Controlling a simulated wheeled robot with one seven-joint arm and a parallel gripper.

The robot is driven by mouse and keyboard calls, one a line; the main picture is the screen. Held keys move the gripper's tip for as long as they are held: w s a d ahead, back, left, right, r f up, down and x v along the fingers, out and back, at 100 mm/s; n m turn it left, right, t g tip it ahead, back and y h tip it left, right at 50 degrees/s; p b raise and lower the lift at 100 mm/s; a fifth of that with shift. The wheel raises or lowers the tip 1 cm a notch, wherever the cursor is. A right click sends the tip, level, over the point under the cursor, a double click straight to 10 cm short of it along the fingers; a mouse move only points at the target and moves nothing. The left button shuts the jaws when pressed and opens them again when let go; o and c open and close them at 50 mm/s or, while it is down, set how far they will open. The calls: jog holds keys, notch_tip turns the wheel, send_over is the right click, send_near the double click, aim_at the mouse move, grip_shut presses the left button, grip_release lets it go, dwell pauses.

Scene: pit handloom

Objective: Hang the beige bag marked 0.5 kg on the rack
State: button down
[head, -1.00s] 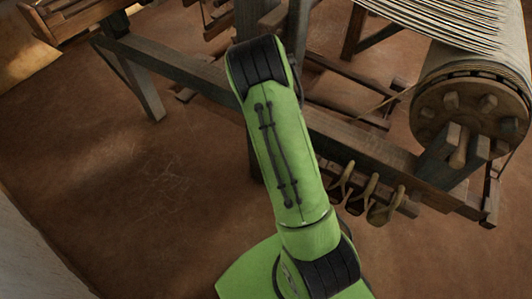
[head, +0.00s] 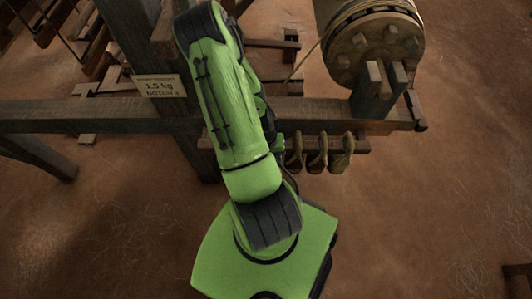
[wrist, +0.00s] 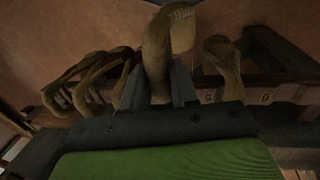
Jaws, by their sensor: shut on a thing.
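My gripper (wrist: 161,82) is shut on a beige-olive bag (wrist: 166,35), whose curved, thick loop rises between and above the two fingers. No 0.5 kg mark can be read on it. The wooden rack (wrist: 258,92) runs behind the fingers in the wrist view, with small numbered labels at right. I cannot tell whether the held bag touches the rack. In the head view, the rack (head: 361,146) sticks out on the right of my arm, below the loom beam. My gripper and the held bag are hidden behind my arm there.
Other bags hang at the rack, to the left (wrist: 92,82) and right (wrist: 222,55) of the held one. The loom's long beam (head: 95,112) and cloth roller (head: 372,42) stand close by. A sign (head: 160,88) reads 1.5 kg. Open floor (head: 430,220) lies at lower right.

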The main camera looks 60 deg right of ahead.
jog(key=shift+w+d+f+p, duration=0.15)
jog(key=shift+w+d, duration=0.5)
jog(key=shift+d, duration=0.75)
jog(key=shift+w+d+f+p, duration=0.1)
jog(key=shift+w+d, duration=0.6)
jog(key=shift+d, duration=0.65)
jog(key=shift+w+d+f+p, duration=0.15)
jog(key=shift+w+d, duration=0.5)
jog(key=shift+d, duration=0.75)
jog(key=shift+w+d+f, duration=0.1)
jog(key=shift+f, duration=0.1)
jog(key=shift+f+b, duration=0.75)
jog(key=shift+b, duration=0.2)
jog(key=shift+f+b, duration=0.2)
jog(key=shift+b, duration=0.15)
jog(key=c, duration=0.8)
grip_release()
